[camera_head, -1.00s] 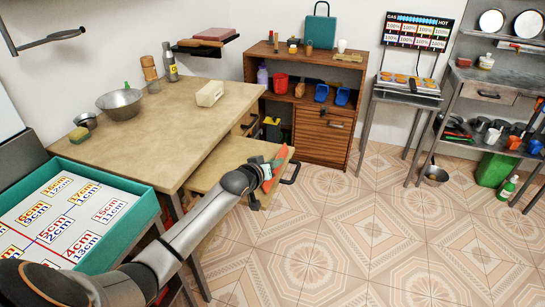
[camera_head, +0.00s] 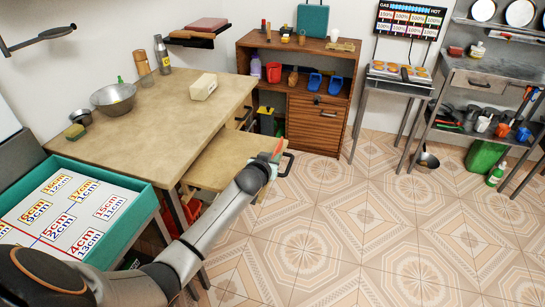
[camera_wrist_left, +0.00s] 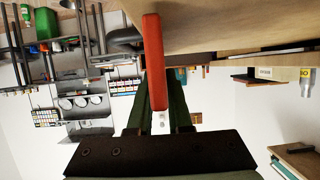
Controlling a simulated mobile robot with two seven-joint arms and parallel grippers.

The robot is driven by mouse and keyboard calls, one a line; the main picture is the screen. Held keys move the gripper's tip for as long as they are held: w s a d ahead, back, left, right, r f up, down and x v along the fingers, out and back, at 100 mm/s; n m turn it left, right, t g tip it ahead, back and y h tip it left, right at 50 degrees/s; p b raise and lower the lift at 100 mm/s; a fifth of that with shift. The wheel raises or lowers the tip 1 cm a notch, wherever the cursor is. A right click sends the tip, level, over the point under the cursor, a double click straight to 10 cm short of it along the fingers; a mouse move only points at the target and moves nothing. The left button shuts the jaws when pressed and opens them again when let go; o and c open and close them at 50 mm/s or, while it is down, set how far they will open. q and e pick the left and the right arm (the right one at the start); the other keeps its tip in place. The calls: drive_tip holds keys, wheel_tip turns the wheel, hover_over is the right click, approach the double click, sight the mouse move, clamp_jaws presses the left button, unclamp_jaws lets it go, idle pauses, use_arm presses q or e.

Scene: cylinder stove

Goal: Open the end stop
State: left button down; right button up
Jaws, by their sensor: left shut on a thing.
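The end stop appears to be the red bar (camera_head: 278,149) at the outer end of the pull-out wooden board (camera_head: 222,160), which juts from under the worktop. In the left wrist view the same red bar (camera_wrist_left: 153,50) runs lengthwise between my dark green fingers. My left gripper (camera_head: 271,161) is shut on the red bar, close to the board's end; its wrist hides part of the board's corner. My right gripper is not in view.
The worktop (camera_head: 175,110) holds a metal bowl (camera_head: 113,98) and a pale block (camera_head: 203,87). A teal-rimmed tray (camera_head: 132,237) lies at left. A wooden cabinet (camera_head: 317,127) stands behind the board. The tiled floor (camera_head: 350,220) to the right is clear.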

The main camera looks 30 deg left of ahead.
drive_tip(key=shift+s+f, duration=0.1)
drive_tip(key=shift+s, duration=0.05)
use_arm(q)
drive_tip(key=c, duration=0.8)
unclamp_jaws()
drive_tip(key=shift+c, duration=0.2)
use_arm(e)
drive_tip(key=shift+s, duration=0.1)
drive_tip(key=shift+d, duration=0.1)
use_arm(q)
drive_tip(key=p+v, duration=0.2)
drive_tip(key=v, duration=0.9)
drive_tip(key=shift+p+v, duration=0.35)
drive_tip(key=shift+v, duration=0.4)
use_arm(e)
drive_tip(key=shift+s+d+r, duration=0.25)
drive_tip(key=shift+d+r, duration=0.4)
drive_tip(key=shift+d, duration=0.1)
